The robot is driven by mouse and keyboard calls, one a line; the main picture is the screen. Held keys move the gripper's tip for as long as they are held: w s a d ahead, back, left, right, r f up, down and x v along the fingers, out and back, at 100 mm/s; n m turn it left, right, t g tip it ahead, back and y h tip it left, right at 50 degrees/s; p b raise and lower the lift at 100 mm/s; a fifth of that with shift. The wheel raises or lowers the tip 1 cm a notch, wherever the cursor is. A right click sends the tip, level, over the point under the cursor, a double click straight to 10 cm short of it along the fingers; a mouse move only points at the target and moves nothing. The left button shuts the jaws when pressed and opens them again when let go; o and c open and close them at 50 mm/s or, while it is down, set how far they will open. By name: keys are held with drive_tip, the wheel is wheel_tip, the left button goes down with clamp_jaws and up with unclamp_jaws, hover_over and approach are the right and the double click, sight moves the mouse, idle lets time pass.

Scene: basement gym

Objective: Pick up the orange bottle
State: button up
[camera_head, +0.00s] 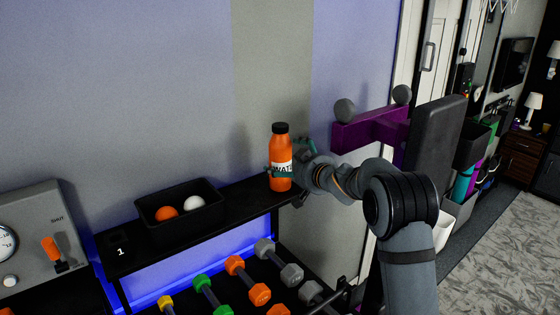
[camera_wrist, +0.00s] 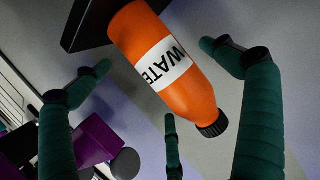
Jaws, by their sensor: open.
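The orange bottle (camera_head: 280,152) has a black cap and a white label. It stands upright near the right end of a black shelf (camera_head: 240,196). In the wrist view the bottle (camera_wrist: 165,62) appears tilted, with its cap toward the lower right. My gripper (camera_head: 290,160) is at the bottle's right side, and a teal finger shows beside the bottle. In the wrist view my gripper's (camera_wrist: 158,75) green fingers are spread, with the bottle between their tips. A gap shows between the fingers and the bottle there.
A black box (camera_head: 165,222) with an orange and a white ball sits left on the shelf. Coloured dumbbells (camera_head: 236,266) lie on a rack below. A wall rises close behind the bottle. A purple and grey gym fixture (camera_head: 372,128) stands right, behind my arm.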

sight(284, 162)
drive_tip(key=p+x, duration=0.1)
drive_tip(key=x, duration=0.3)
drive_tip(key=shift+d+f, duration=0.1)
drive_tip(key=shift+c, duration=0.9)
drive_tip(key=c, duration=1.9)
